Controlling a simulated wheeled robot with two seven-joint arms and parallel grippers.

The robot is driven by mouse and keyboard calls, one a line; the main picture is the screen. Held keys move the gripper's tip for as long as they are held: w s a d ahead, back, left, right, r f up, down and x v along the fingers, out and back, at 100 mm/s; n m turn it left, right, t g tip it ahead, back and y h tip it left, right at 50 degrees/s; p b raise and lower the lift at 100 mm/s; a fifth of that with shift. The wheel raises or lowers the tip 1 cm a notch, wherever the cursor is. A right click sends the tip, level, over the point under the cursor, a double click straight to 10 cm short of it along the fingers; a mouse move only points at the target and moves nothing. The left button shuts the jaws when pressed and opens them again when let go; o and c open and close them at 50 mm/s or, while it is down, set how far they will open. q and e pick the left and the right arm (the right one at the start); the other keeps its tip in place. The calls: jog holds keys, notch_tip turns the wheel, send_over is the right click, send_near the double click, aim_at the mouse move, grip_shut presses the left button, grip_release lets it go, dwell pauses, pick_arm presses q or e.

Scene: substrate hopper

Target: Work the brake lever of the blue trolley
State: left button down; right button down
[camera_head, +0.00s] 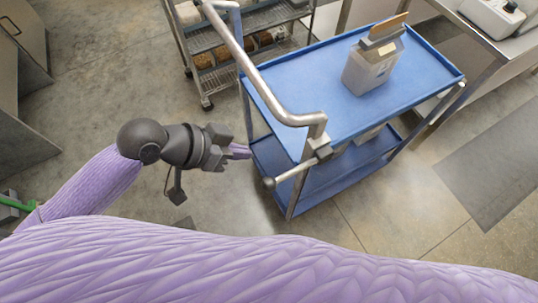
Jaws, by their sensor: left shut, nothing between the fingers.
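The blue trolley (300,75) stands at centre right, with two blue shelves and a bent metal push handle (262,85). The brake lever (292,173) is a short pale rod with a dark round knob at its lower left end. It sticks out from a dark bracket at the trolley's near corner. My left gripper (246,152) is shut and empty, its purple fingers pointing right. In the picture its tips are just left of the trolley's near end, above and left of the knob. I see no contact with the lever. My right gripper is not in view.
A grey carton (372,66) with an open brown flap stands on the top shelf. A metal bench (480,25) is at upper right, and a grey mat (495,175) lies at right. Floor left of the trolley is clear.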

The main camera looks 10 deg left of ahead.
aim_at(292, 170)
pick_arm(q)
jog(key=shift+s+d+r+m+h, duration=0.2)
jog(key=shift+s+r, duration=0.15)
jog(key=shift+r, duration=0.2)
jog(key=shift+s+d+r+m+h, duration=0.1)
jog(key=shift+s+r+m, duration=0.15)
jog(key=shift+r, duration=0.25)
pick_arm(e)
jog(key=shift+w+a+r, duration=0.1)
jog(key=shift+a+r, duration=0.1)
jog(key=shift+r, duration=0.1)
